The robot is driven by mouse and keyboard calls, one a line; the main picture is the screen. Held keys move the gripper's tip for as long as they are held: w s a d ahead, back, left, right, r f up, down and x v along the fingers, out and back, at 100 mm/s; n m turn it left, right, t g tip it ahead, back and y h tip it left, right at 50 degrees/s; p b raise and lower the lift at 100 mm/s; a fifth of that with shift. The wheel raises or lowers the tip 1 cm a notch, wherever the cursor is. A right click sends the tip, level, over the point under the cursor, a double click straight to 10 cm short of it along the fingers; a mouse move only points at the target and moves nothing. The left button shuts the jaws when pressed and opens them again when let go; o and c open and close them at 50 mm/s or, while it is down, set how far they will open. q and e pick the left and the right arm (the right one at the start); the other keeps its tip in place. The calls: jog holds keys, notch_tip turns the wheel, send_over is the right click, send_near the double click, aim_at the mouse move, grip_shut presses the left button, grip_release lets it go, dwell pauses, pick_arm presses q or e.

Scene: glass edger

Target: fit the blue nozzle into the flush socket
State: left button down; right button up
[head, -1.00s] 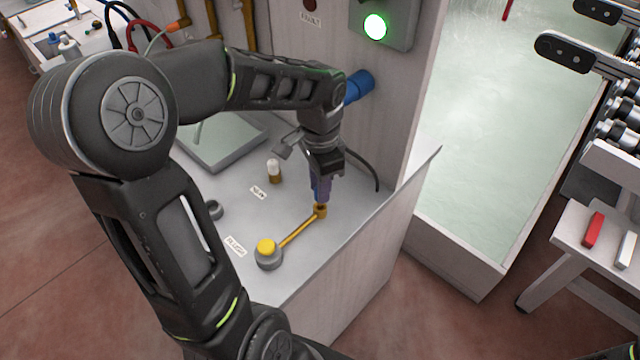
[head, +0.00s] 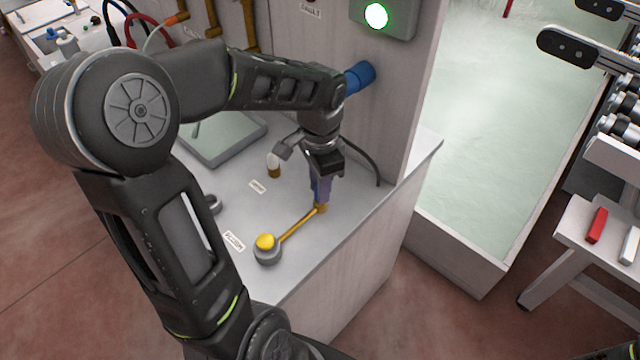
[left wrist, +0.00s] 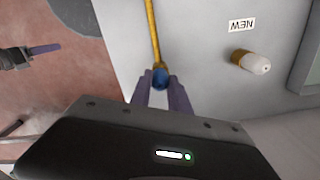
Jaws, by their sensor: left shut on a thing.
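My left gripper (head: 320,198) points down over the counter in the head view. In the left wrist view its purple fingers (left wrist: 162,92) are shut on the blue nozzle (left wrist: 160,78). The brass flush socket (head: 321,209) is at the end of a yellow brass pipe (head: 296,230), directly below the fingertips. The nozzle is at the pipe's end; the fingers hide it in the head view, and how deep it sits cannot be told. My right gripper (left wrist: 44,49) shows at the left of the left wrist view; its opening is unclear.
A white-tipped brass piece (head: 273,165) stands near the NEW label (head: 258,187). The cabinet wall (head: 400,100) rises close behind the gripper.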

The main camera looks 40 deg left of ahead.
pick_arm(q)
jog(key=shift+f+b, duration=0.3)
jog(key=shift+f, duration=0.15)
jog(key=c, duration=1.1)
grip_release()
jog(key=shift+c, duration=0.2)
notch_tip(320, 180, up, 8)
jog(key=shift+f, duration=0.1)
